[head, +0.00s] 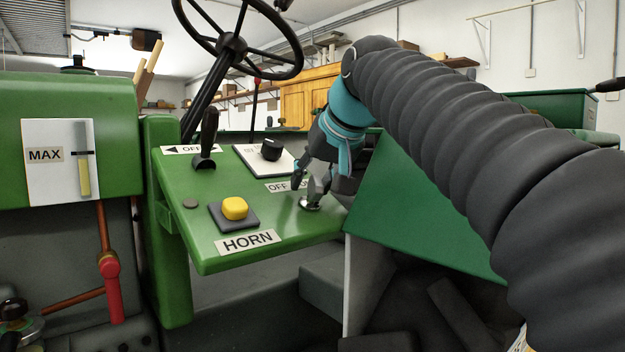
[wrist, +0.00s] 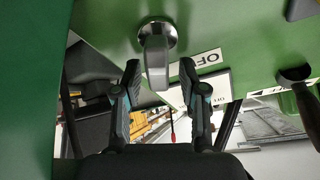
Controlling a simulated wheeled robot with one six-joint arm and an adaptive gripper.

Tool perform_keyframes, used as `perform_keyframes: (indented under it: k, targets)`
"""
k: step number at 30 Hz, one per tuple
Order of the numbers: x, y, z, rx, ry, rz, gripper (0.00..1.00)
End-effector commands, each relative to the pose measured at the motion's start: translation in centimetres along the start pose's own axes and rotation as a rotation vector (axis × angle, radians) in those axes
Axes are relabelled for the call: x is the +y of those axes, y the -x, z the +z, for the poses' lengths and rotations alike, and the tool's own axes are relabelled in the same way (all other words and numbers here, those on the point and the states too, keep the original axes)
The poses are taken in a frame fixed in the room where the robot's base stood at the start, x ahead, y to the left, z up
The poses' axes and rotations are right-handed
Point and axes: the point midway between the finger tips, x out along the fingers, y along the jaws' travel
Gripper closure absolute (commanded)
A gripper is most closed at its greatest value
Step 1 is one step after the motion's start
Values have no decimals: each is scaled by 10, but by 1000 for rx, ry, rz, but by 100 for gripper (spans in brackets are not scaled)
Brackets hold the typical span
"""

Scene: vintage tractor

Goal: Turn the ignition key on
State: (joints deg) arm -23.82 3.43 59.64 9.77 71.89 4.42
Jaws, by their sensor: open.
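The ignition key (wrist: 156,62) is a grey tab on a round silver base, set in the green panel (wrist: 110,22). In the head view its silver base (head: 310,205) shows near the panel's right edge, partly hidden by my gripper (head: 309,186). In the wrist view my gripper (wrist: 159,70) is open, with one finger on each side of the key's end. Gaps show between the fingers and the key. A white label reading "OFF" (wrist: 207,59) is beside the key; the rest of its text is hidden.
The panel also carries a yellow horn button (head: 235,208), a black knob (head: 271,149) on a white plate and a black lever (head: 206,140). The steering wheel (head: 232,45) rises behind. A green slanted panel (head: 415,205) stands right of the key.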

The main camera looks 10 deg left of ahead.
Motion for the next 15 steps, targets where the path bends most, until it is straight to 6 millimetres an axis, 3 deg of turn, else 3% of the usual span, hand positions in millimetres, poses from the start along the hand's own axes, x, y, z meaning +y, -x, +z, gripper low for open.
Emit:
perform_keyframes:
  k: [5,15]
  targets:
    - [0,15,-1,3,0,0,58]
    - [0,79,-1,4,0,1,58]
